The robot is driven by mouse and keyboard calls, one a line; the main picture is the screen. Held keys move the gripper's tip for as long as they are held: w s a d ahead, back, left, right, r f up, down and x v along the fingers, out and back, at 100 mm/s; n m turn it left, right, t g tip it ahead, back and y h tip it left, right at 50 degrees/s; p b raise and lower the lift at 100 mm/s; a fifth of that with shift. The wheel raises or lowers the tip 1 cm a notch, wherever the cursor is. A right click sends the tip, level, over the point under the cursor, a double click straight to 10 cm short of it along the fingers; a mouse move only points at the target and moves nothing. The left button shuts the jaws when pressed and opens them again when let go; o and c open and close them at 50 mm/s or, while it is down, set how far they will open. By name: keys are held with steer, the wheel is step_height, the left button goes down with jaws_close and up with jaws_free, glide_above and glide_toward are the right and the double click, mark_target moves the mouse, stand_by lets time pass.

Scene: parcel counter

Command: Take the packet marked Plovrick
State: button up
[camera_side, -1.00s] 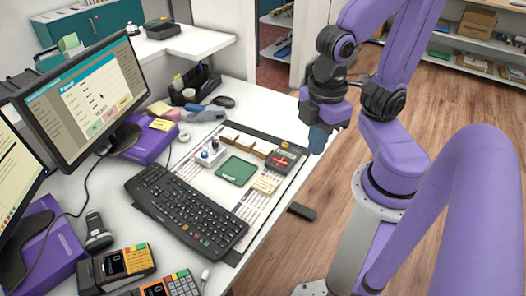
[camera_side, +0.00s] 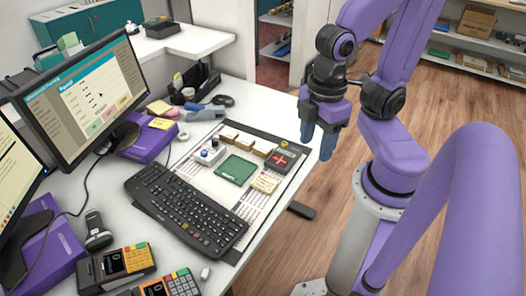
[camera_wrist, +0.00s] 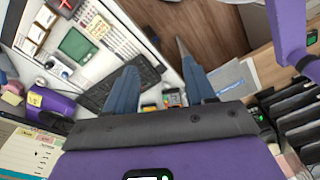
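My gripper (camera_side: 318,147) is raised above the floor just off the counter's right edge, fingers pointing down. In the wrist view its two blue fingers (camera_wrist: 158,70) stand apart with nothing between them. I cannot read the name Plovrick on anything. A flat grey packet-like thing (camera_wrist: 233,80) with a blue strip of print lies beyond the right finger in the wrist view; its print is too small to read. I cannot make it out in the side view.
The counter holds a keyboard (camera_side: 188,208), a green pad (camera_side: 236,169), a dark box with a red cross (camera_side: 282,160), monitors (camera_side: 88,92) and card terminals (camera_side: 116,263). A black slotted rack (camera_wrist: 297,108) is at the right in the wrist view. Wooden floor (camera_side: 345,195) is open beside the counter.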

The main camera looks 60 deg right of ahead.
steer(key=o, duration=0.3)
steer(key=w+f+m, duration=0.2)
steer(key=w+m, duration=0.2)
steer(key=w, duration=0.7)
steer(key=m, duration=0.9)
glide_above(263, 147)
step_height(263, 147, down, 12)
steer(key=f, duration=1)
steer(key=shift+s+a, duration=0.1)
steer(key=shift+s, duration=0.25)
steer(key=shift+w+f, duration=0.2)
steer(key=shift+f, duration=1.4)
steer(key=shift+w+f, duration=0.2)
steer(key=shift+f, duration=1.35)
